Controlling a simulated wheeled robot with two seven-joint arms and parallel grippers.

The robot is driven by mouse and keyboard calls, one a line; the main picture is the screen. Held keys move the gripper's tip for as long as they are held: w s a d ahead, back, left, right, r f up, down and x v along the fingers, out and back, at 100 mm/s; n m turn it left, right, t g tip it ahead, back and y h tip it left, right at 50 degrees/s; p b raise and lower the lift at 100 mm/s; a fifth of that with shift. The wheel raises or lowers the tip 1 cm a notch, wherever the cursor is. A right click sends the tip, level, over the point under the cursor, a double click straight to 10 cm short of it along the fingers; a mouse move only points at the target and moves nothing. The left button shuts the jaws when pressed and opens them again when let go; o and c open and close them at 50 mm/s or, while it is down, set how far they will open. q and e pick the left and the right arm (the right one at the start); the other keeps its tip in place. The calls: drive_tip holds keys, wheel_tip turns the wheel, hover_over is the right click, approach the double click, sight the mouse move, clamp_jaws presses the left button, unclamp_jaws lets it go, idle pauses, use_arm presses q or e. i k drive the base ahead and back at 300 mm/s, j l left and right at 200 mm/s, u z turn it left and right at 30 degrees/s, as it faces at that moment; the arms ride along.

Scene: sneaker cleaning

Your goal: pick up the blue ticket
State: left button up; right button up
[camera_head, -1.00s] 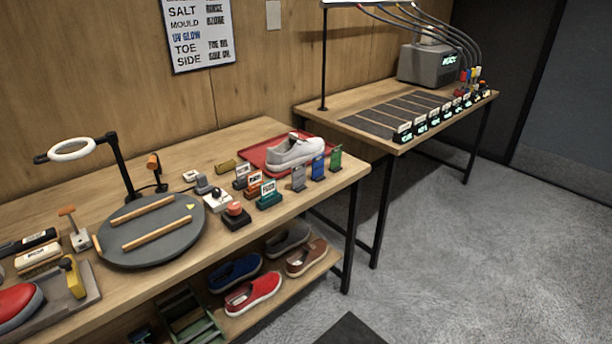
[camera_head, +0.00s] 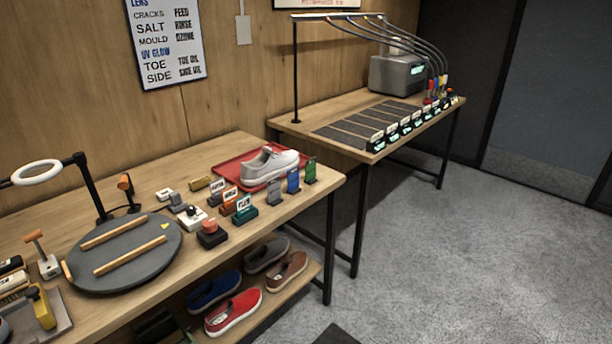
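The blue ticket (camera_head: 293,182) stands upright near the right end of the wooden workbench. It is between a grey ticket (camera_head: 274,192) on its left and a green ticket (camera_head: 310,171) on its right. A grey-white sneaker (camera_head: 268,165) on a red tray (camera_head: 232,172) is just behind these tickets. Neither of my grippers shows in the head view.
A round grey turntable (camera_head: 125,277) with two wooden bars lies on the workbench left of the tickets. Several small card holders and a red-topped button (camera_head: 211,230) stand between. Shoes rest on the lower shelf. A second table (camera_head: 345,97) holds a grey machine (camera_head: 397,75). Grey floor is clear at right.

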sight(293, 182)
drive_tip(key=i+u, duration=0.2)
drive_tip(key=u, duration=0.2)
drive_tip(key=i+l+u, duration=0.15)
drive_tip(key=u, duration=0.2)
drive_tip(key=i+l+u, duration=0.15)
drive_tip(key=u, duration=0.25)
